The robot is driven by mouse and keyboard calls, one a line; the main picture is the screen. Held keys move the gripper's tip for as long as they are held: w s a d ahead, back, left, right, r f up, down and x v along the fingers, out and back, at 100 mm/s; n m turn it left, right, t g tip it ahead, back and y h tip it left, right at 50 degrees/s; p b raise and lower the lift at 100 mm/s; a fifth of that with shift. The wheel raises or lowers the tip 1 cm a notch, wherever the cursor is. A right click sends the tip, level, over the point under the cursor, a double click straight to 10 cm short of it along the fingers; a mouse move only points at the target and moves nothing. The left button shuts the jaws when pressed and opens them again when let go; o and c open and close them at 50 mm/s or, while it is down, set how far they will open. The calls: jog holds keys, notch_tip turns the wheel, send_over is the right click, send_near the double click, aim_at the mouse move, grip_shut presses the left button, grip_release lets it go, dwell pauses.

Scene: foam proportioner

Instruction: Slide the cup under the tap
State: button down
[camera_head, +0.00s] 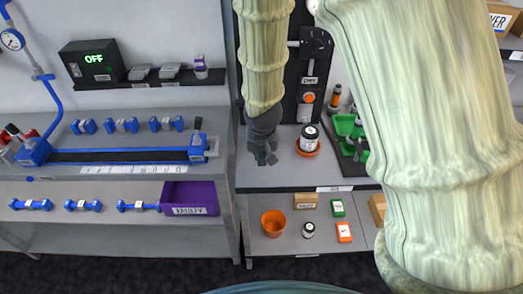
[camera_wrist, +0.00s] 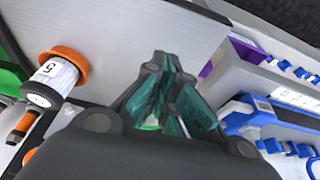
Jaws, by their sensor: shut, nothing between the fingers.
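My gripper (camera_head: 264,157) hangs shut and empty over the grey worktop, left of and apart from a white labelled jar with a dark top (camera_head: 310,132). The jar sits in or on an orange round dish or cup (camera_head: 306,152). The wrist view shows my shut fingers (camera_wrist: 172,72) in the middle, with the jar (camera_wrist: 52,82) and its orange piece (camera_wrist: 66,60) to the left. A plain orange cup (camera_head: 273,223) stands on the lower shelf. A black upright panel (camera_head: 292,75) with a dial and orange knob stands behind; I cannot clearly make out a tap.
A green rack (camera_head: 346,124) stands close right of the jar. A blue rail fixture (camera_head: 120,156) and purple tray (camera_head: 190,197) lie left. Small boxes (camera_head: 306,201) share the lower shelf. The worktop (camera_head: 258,178) is clear in front of my gripper. My arm hides the right side.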

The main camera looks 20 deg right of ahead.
jog(key=p+x, duration=0.1)
jog(key=x, duration=0.4)
jog(key=shift+f, duration=0.4)
jog(key=shift+w+d+f+p, duration=0.15)
jog(key=shift+w+p, duration=0.2)
jog(key=shift+w, duration=0.35)
jog(key=shift+w+d+r+p, duration=0.15)
jog(key=shift+w+p, duration=0.15)
jog(key=shift+w, duration=0.35)
jog(key=shift+w+d+f+p, duration=0.2)
jog(key=shift+w+p, duration=0.15)
jog(key=shift+w, duration=0.35)
